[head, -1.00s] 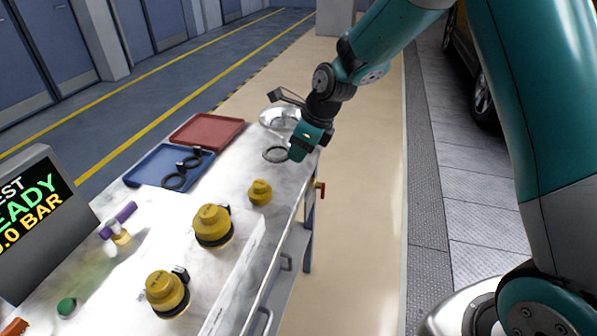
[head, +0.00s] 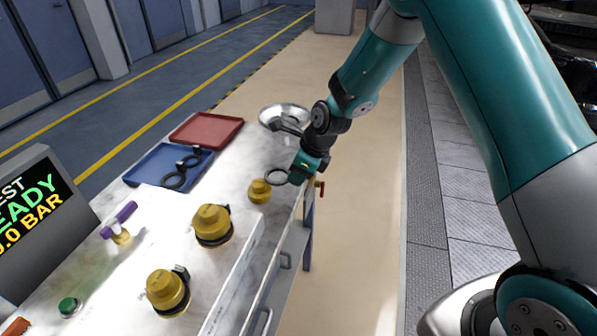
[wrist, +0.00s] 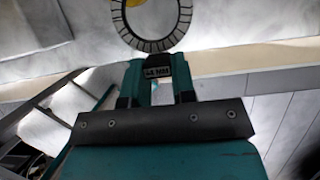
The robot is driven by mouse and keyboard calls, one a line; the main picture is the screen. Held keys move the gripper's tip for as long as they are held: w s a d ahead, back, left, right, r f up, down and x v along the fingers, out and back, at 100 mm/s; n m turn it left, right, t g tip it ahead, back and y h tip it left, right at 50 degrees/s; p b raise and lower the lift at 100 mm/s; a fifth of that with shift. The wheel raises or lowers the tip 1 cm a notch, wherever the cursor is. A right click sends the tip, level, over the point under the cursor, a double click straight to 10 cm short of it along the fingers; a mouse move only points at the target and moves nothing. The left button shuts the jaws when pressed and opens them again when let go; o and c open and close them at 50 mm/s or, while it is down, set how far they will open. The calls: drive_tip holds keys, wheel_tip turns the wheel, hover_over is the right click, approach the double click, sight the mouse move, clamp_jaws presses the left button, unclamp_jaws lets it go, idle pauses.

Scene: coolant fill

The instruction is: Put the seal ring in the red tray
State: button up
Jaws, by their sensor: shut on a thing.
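The seal ring (head: 277,184) is a grey ring, held out to the left of my gripper (head: 293,176) in the head view, over the bench's right edge area. In the wrist view the ring (wrist: 152,46) shows ribbed marks around its face and sits at the tips of my gripper (wrist: 157,68). My gripper is shut on its near rim. The red tray (head: 206,131) lies on the far part of the bench, behind and left of my gripper, and looks empty.
A blue tray (head: 147,175) with black rings lies in front of the red tray. Several yellow caps (head: 212,222) stand nearer. A display (head: 38,215) stands at the left.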

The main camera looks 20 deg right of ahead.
drive_tip(key=shift+f, duration=0.35)
